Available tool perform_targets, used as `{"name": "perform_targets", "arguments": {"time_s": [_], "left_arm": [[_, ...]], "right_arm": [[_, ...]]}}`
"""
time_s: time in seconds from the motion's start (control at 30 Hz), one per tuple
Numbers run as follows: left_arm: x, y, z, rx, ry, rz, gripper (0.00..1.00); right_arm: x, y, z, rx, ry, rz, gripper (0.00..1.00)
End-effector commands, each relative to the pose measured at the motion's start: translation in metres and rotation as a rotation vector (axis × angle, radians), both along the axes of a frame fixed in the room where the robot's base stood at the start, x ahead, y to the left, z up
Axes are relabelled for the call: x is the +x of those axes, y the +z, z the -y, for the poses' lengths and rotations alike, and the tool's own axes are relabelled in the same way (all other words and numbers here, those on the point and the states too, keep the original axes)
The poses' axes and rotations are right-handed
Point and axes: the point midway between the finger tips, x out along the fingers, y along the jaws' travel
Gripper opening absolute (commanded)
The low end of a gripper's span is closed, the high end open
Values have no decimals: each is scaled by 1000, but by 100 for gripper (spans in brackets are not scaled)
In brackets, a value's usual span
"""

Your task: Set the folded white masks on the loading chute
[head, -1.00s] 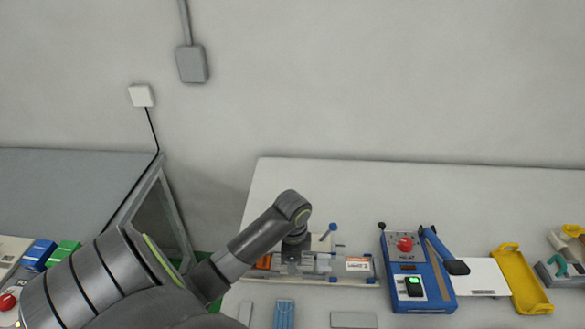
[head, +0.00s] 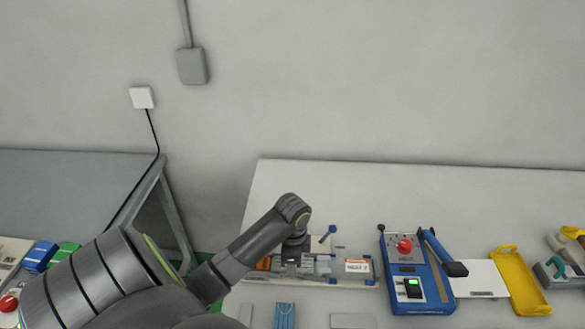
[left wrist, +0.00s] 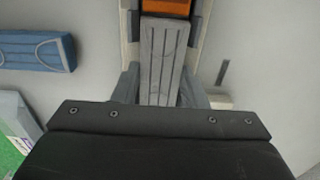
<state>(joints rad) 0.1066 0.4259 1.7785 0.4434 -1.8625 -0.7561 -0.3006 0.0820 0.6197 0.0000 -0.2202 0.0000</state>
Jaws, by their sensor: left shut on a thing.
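My left gripper (head: 292,260) is over the loading fixture at the table's left side. In the left wrist view, the gripper (left wrist: 160,90) is shut on a pale grey-white folded mask (left wrist: 163,50) with pleat lines. The mask lies lengthwise along the chute (left wrist: 208,20), between its side rails. An orange piece (left wrist: 166,7) is just beyond its far end. A blue folded mask (left wrist: 35,50) lies apart on the table to the left; it also shows in the head view (head: 284,315). The mask's near end is hidden by my gripper. My right gripper is out of view.
A pale flat piece (head: 353,321) lies in front of the fixture. A blue heat press (head: 408,285) with a red knob stands to its right, then a white plate (head: 483,278) and a yellow tray (head: 518,280). A grey bench (head: 70,180) is at left. The table's back is clear.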

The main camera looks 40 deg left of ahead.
Motion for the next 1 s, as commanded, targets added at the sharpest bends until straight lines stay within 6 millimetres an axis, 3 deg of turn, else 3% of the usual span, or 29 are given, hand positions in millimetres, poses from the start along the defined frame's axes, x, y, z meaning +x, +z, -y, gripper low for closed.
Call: {"name": "perform_targets", "arguments": {"time_s": [1.0], "left_arm": [[0,-2,0,0,0,0,18]], "right_arm": [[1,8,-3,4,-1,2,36]]}}
